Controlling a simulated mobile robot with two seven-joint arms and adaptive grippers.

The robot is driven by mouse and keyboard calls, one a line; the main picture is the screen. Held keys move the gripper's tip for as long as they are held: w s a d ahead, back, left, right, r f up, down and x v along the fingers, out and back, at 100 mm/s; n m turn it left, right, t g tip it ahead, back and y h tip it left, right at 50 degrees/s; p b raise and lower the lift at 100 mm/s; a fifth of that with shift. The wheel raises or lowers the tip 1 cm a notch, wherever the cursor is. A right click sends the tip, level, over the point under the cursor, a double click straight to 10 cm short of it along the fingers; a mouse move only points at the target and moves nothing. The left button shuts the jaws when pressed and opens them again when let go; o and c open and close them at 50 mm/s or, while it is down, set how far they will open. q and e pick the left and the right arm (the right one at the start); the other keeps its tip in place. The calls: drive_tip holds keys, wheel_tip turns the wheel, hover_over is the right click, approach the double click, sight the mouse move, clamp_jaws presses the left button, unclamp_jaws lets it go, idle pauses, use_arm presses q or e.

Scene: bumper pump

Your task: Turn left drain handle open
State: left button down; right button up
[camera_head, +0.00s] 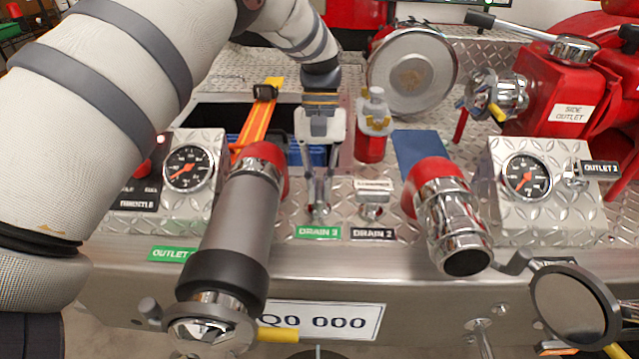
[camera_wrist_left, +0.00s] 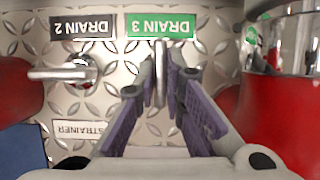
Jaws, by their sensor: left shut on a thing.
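The left drain handle is a small metal lever (camera_wrist_left: 160,72) above the green DRAIN 3 label (camera_head: 319,232). In the left wrist view it stands lengthwise between the purple-padded fingers of my left gripper (camera_wrist_left: 161,85), which are closed on it. In the head view my left gripper (camera_head: 319,203) points down at the handle, and its fingers hide most of it. The DRAIN 2 handle (camera_head: 372,206) is to its right, free of the gripper; in the left wrist view its lever (camera_wrist_left: 62,73) lies sideways. My right gripper is not in view.
A large grey-and-chrome outlet pipe (camera_head: 233,225) stands close to the left of the gripper, and a chrome outlet (camera_head: 450,225) to the right. A red bottle (camera_head: 371,145) stands behind. Gauge boxes flank both sides of the diamond-plate deck.

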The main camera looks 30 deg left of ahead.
use_arm(q)
drive_tip(key=c, duration=1.7)
unclamp_jaws()
drive_tip(key=shift+r, duration=0.15)
drive_tip(key=shift+v, duration=5.9)
